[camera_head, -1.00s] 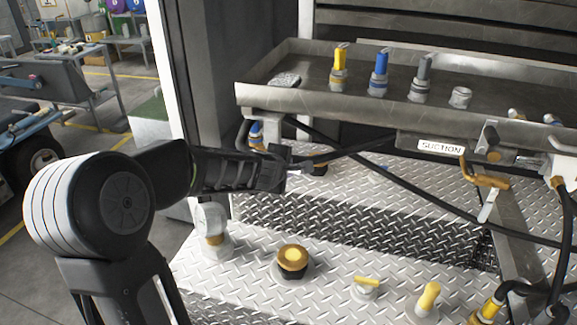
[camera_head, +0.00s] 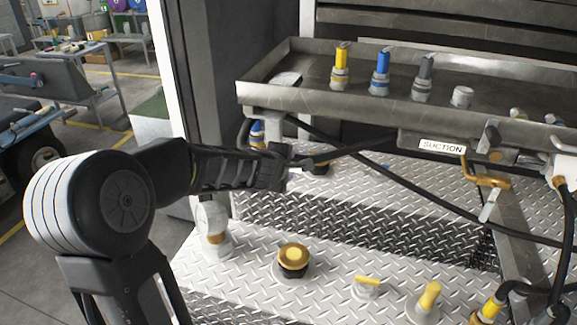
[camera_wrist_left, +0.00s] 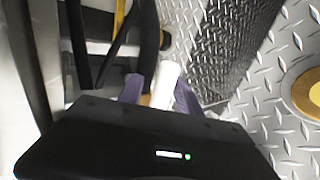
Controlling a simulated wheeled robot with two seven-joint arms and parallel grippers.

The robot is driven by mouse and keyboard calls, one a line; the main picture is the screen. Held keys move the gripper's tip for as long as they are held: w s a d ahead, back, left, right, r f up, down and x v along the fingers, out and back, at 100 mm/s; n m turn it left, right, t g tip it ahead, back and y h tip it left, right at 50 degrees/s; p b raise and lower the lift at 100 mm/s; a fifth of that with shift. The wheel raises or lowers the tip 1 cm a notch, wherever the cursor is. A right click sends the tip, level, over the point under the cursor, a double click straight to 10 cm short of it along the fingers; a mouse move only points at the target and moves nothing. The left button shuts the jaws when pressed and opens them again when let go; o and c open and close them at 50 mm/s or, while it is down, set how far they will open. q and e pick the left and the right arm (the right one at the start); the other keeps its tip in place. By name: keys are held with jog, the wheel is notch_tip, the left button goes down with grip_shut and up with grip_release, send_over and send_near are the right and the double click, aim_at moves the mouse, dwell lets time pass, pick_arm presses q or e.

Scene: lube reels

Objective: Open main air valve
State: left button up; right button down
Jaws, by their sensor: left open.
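My left gripper (camera_head: 289,172) is by the left end of the diamond-plate deck, below the metal tray. In the left wrist view its two dark fingers (camera_wrist_left: 160,92) are apart. A white handle-like piece (camera_wrist_left: 167,80) shows between them, with a small orange-brown part at its lower end. I cannot tell whether the fingers touch it, or whether it is the main air valve's handle. In the head view my gripper mostly hides that spot. My right gripper is not in view.
The metal tray (camera_head: 320,98) holds several capped fittings. A SUCTION label (camera_head: 441,146) and a yellow-handled valve (camera_head: 485,179) are at the right. Black hoses cross behind my gripper.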

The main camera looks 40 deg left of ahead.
pick_arm(q)
jog(key=p+v, duration=0.3)
jog(key=v, duration=0.4)
jog(key=shift+s+r, duration=0.25)
jog(key=shift+s, duration=0.05)
jog(key=shift+d+f, duration=0.1)
